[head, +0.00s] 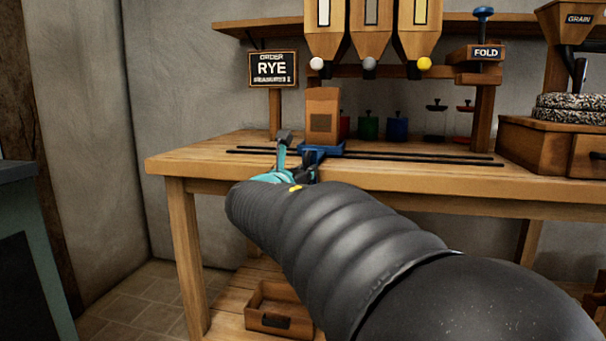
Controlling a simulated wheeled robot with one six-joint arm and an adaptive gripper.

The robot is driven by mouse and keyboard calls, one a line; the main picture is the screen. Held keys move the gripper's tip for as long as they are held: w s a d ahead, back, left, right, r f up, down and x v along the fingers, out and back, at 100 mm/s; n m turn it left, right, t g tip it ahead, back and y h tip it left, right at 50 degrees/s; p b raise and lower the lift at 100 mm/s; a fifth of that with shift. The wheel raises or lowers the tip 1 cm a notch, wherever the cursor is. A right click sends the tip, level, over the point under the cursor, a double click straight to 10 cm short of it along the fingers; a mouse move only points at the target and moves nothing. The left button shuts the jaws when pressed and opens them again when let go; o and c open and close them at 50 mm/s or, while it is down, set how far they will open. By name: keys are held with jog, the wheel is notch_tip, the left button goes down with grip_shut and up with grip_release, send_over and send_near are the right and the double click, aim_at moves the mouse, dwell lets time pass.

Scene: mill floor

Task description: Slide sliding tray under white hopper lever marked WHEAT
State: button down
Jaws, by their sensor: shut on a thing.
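The sliding tray (330,149) is a blue carriage on the dark rails, near their left end. A brown bag or box (323,112) with a dark square stands upright on it. My gripper (291,152), with teal parts, is at the tray's front left and is shut, seemingly on the tray; my arm hides part of the contact. The white hopper (325,40) is the leftmost of three, with a white ball lever (317,63). In the picture the tray is roughly below it. No WHEAT marking is readable.
The rails (430,158) run right along the wooden bench (200,150). Grey (369,63) and yellow (424,63) levers hang beside the white one. A sign (272,69) reads RYE. Coloured weights (368,127) stand behind the rails. A mill (565,110) is at right.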

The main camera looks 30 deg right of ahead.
jog(key=shift+s+d, duration=0.15)
jog(key=shift+d, duration=0.05)
jog(key=c, duration=1.2)
grip_release()
jog(key=shift+o, duration=0.2)
jog(key=v, duration=1.2)
